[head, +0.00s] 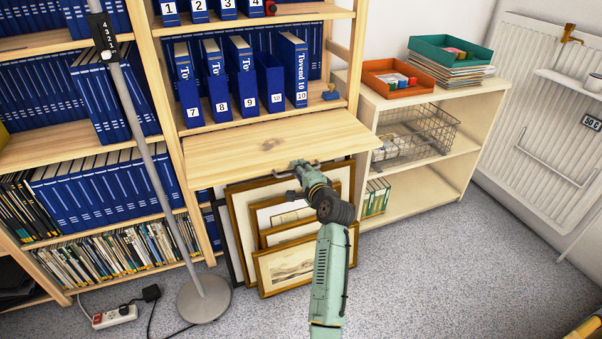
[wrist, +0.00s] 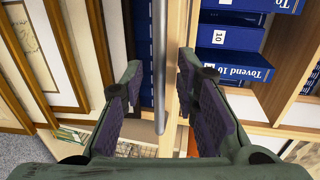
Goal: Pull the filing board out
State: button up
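The filing board (head: 265,143) is a flat light-wood panel in the middle bookcase, jutting out below the row of numbered blue binders. Its edge (wrist: 179,50) runs upright in the wrist view. A grey metal bar handle (wrist: 160,60) runs beside that edge; in the head view my gripper partly hides it. My gripper (head: 300,168) is at the board's front edge. In the wrist view its two fingers (wrist: 159,88) are apart, with the bar between them and a gap visible on each side. I cannot tell whether either finger touches the board.
Framed prints (head: 285,230) lean below the board. A lamp pole with a round base (head: 204,299) stands left. A low cabinet (head: 430,185) with trays and a wire basket (head: 415,138) is right. A power strip (head: 115,316) lies at lower left. The carpet (head: 470,270) is clear at right.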

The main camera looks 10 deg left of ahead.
jog(key=v, duration=1.2)
